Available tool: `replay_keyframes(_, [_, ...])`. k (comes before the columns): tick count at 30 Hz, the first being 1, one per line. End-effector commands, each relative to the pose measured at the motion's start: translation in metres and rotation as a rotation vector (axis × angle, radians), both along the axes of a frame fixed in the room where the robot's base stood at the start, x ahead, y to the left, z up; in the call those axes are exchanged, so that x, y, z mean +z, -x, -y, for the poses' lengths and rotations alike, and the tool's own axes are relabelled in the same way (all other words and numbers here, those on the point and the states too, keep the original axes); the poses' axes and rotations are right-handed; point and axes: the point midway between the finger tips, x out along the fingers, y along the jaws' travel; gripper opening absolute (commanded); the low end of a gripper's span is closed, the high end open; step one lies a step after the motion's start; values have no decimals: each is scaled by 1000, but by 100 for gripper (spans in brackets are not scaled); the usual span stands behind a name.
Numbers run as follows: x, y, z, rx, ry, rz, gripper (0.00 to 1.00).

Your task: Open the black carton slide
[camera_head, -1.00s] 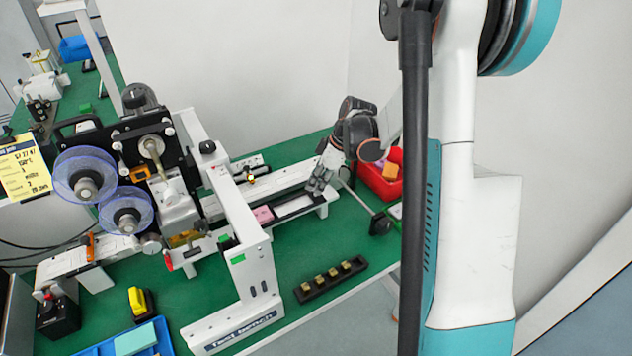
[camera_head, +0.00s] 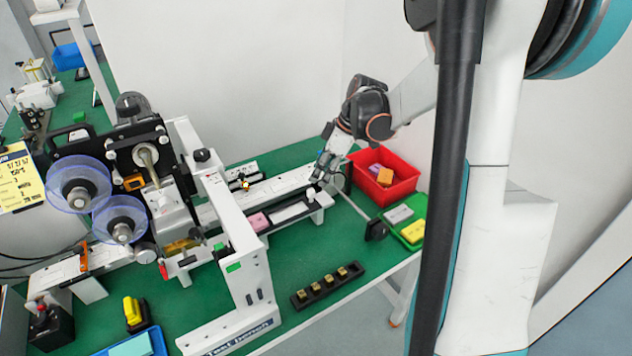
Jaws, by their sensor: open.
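The carton slide is a long low track on the green bench, with a black-edged channel (camera_head: 272,228) along its front side. A pink carton (camera_head: 257,221) and a pale flat piece (camera_head: 289,211) lie in the channel. A white end block (camera_head: 319,199) stands at its right end. My gripper (camera_head: 320,180) is above and just behind this right end, fingers pointing down, open. Whether a fingertip touches the slide cannot be told from this angle. No object shows between the fingers.
A labelling machine with blue reels (camera_head: 79,184) and a white frame (camera_head: 231,222) stands left. A red bin (camera_head: 411,170) and green tray (camera_head: 422,213) lie right. A thin rod with a black end (camera_head: 375,230) juts near the slide. A black holder (camera_head: 327,286) sits in front.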

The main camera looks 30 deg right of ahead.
Motion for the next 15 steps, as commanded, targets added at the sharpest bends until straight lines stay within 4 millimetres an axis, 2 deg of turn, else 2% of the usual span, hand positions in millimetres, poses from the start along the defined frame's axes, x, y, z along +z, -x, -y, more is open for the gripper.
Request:
replay_keyframes(3, [20, 6, 6, -2, 0, 0, 41])
replay_keyframes(6, [31, 9, 9, 0, 0, 0, 41])
replay_keyframes(15, [42, 12, 12, 0, 0, 0, 41])
